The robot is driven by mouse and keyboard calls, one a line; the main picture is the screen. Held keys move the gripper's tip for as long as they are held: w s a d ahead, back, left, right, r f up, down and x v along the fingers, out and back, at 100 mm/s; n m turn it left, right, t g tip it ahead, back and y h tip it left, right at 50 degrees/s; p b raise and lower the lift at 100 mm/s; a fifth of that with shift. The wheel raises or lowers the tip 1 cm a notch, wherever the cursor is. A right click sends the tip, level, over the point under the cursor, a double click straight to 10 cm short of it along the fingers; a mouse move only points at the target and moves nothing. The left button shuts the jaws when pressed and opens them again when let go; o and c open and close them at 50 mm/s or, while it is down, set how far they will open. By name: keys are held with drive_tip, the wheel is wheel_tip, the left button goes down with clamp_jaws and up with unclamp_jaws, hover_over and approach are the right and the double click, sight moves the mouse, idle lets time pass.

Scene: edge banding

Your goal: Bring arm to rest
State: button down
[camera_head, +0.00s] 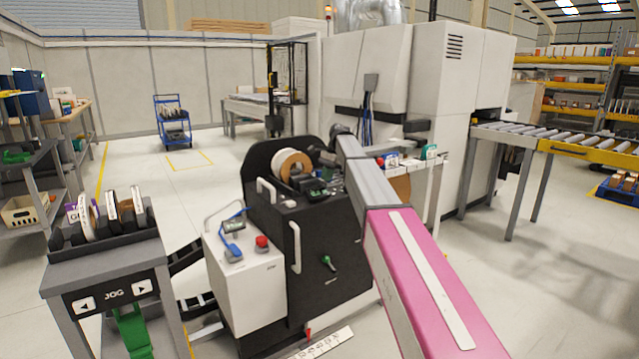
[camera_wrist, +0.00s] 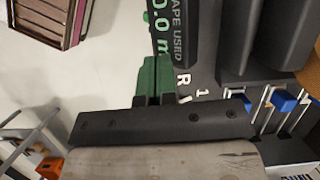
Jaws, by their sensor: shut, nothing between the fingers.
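My arm (camera_head: 425,275), with a pink link and a grey link, reaches forward from the bottom right over the black edge banding machine (camera_head: 318,250) in the head view. Its far end is over the top of that machine, near a tape roll (camera_head: 291,164); I cannot make out the fingers clearly there. In the wrist view, my gripper (camera_wrist: 154,72) shows dark green fingers closed together beyond a black bar. Nothing is held between them. A black display marked "TAPE USED" and "0.0 m" (camera_wrist: 165,28) lies just beyond the fingertips; I cannot tell the gap.
A white control box (camera_head: 245,285) with a red button adjoins the machine. A JOG stand (camera_head: 105,265) with a rack of rolls is at left. A large white machine (camera_head: 420,90) and a roller conveyor (camera_head: 560,140) stand behind and right. Open floor lies at the back left.

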drive_tip(key=s+d+f+n+t+h, duration=0.15)
drive_tip(key=s+d+f, duration=0.35)
drive_tip(key=s+f, duration=0.55)
drive_tip(key=s+d+f+n, duration=0.35)
drive_tip(key=s+f, duration=0.55)
drive_tip(key=f, duration=0.3)
drive_tip(key=s+d+f+n+h, duration=0.1)
drive_tip(key=s+f, duration=0.4)
drive_tip(key=s, duration=0.5)
drive_tip(key=s+d+f+n+h, duration=0.1)
drive_tip(key=s+d+f+n, duration=0.3)
drive_tip(key=s, duration=0.5)
drive_tip(key=d+f, duration=0.2)
drive_tip(key=shift+s+d+t, duration=0.3)
drive_tip(key=shift+s+t, duration=0.05)
drive_tip(key=shift+s, duration=0.05)
